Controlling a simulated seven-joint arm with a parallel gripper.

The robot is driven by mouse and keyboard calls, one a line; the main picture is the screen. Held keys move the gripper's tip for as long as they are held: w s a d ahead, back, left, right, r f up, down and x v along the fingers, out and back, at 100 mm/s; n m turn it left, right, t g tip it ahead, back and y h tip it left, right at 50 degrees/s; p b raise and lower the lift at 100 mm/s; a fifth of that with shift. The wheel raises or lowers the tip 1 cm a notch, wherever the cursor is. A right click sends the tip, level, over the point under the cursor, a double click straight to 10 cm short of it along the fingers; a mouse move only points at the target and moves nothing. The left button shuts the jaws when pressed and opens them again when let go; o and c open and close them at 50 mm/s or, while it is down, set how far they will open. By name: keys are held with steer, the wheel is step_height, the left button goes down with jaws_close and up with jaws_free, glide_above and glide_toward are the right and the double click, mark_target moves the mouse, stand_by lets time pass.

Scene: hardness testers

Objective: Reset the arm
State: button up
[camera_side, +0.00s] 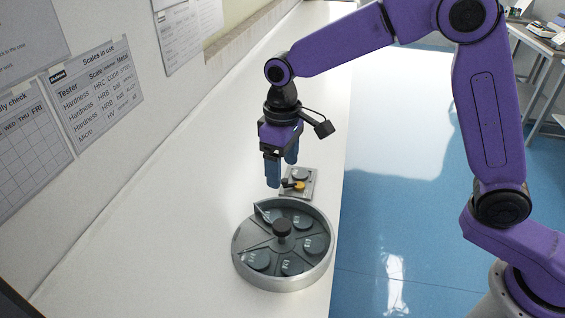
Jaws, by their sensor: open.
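My gripper (281,172) points down above the white bench, with its two blue fingers apart and nothing seen between them. It is behind the round grey tray and close to the small metal plate in the picture. My purple arm reaches in from the right. The exact height of the fingertips above the bench is hard to tell.
A round grey tray (240,262) with a dark central knob (282,228) and several discs in compartments stands on the bench (150,235). Behind it lies a small plate (310,190) with a grey disc and a yellow part. Wall charts (95,92) hang left; bench space left is clear.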

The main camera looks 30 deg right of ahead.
stand_by(0.4)
steer(key=s+d+n, duration=0.2)
steer(key=s+d, duration=0.4)
steer(key=s, duration=0.3)
steer(key=s+d+n, duration=0.2)
steer(key=s+d, duration=0.4)
steer(key=s, duration=0.4)
steer(key=s+d+r+n, duration=0.1)
steer(key=s+d+n, duration=0.1)
steer(key=s+d, duration=0.4)
steer(key=s, duration=0.3)
steer(key=shift+s+d, duration=0.3)
steer(key=shift+s, duration=0.1)
